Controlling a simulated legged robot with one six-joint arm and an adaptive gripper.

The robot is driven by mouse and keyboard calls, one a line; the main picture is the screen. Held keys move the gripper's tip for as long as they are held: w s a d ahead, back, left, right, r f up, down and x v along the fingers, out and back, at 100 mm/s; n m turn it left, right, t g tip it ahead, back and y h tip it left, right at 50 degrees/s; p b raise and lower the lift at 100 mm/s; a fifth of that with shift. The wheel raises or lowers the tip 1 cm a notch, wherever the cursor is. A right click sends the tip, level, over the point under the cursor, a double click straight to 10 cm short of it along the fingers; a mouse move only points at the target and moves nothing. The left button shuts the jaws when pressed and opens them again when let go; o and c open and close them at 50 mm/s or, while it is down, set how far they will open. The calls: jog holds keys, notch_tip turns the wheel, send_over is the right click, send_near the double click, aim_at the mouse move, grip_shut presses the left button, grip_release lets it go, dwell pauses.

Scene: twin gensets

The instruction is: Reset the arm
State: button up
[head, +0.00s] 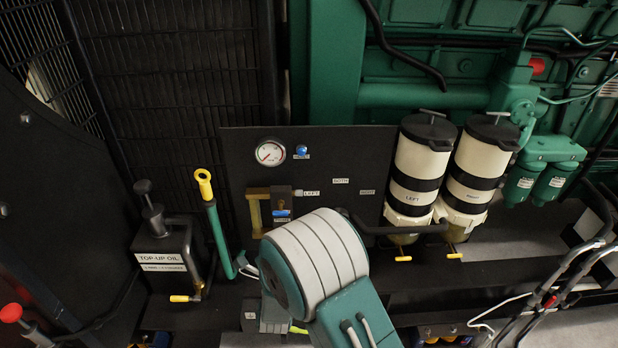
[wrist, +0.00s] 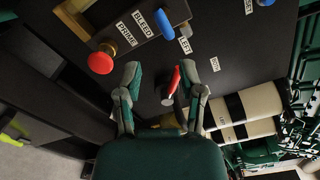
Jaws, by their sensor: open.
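My gripper (wrist: 161,84) is open in the wrist view, with one finger on each side of a red lever (wrist: 174,80). The lever sits on the black panel (wrist: 250,45); I see gaps beside it, but cannot tell its depth from the fingers. Labels LEFT, BOTH and RIGHT lie around it. In the head view my arm, with a large grey and green joint, stands in front of the lower part of the panel (head: 350,150). It hides the red lever and my gripper's fingertips there.
Two white filter canisters (head: 423,160) (head: 480,155) stand right of my arm. A gauge (head: 270,152) and brass valve (head: 257,212) are on the panel. A green lever with yellow end (head: 213,215) and a TOP-UP OIL can (head: 160,250) stand at left. A red knob (wrist: 100,63) is near the left finger.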

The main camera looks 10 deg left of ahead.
jog(key=d+r+n+g, duration=0.6)
jog(key=d+r+n, duration=0.4)
jog(key=d+r, duration=0.6)
jog(key=s+d+r+n+g+h, duration=0.2)
jog(key=s+d+n, duration=0.3)
jog(key=s+d, duration=0.4)
jog(key=s+d+r+n+g+h, duration=0.2)
jog(key=s+d, duration=0.8)
jog(key=s, duration=0.7)
jog(key=r+n+g, duration=0.1)
jog(key=n+g, duration=0.1)
jog(key=n, duration=0.1)
jog(key=shift+d+r+n, duration=0.15)
jog(key=shift+r+n, duration=0.1)
jog(key=shift+n, duration=0.05)
